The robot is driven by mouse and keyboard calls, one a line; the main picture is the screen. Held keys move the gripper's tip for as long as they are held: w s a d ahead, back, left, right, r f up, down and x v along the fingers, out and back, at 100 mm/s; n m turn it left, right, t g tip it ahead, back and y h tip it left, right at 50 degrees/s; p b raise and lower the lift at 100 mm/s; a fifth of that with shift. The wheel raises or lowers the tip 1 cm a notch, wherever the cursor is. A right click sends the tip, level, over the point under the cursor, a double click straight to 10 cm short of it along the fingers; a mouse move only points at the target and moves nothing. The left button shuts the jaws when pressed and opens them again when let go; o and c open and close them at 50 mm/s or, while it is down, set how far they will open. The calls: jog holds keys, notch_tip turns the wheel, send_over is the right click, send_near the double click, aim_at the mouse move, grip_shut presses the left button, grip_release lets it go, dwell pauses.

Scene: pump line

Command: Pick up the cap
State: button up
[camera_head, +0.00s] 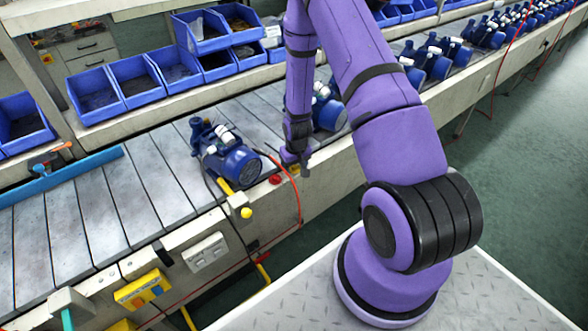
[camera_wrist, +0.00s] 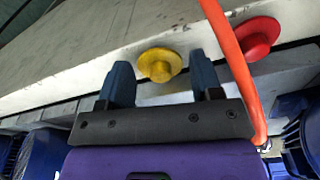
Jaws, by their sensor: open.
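A yellow round cap-like piece (camera_wrist: 160,65) with a wide flange sits on the pale edge of the line in the wrist view. A red round piece (camera_wrist: 258,38) sits to its right, and I cannot tell from looks alone which is the cap. My gripper (camera_wrist: 164,80) is open, with its two dark blue fingers on either side of the yellow piece in the picture; no contact is clear. In the head view my gripper (camera_head: 297,159) is low at the line's front edge, by the yellow piece (camera_head: 294,170) and the red piece (camera_head: 275,179).
An orange hose (camera_wrist: 228,65) runs close past my right finger. A blue pump (camera_head: 225,155) stands on the slatted line (camera_head: 120,205) left of my gripper, and another (camera_head: 328,110) stands behind my arm. Blue bins (camera_head: 175,68) line the back shelf. A yellow knob (camera_head: 246,213) projects from the front.

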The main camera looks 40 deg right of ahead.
jog(key=shift+f, duration=0.1)
jog(key=c, duration=0.7)
jog(key=shift+o, duration=0.2)
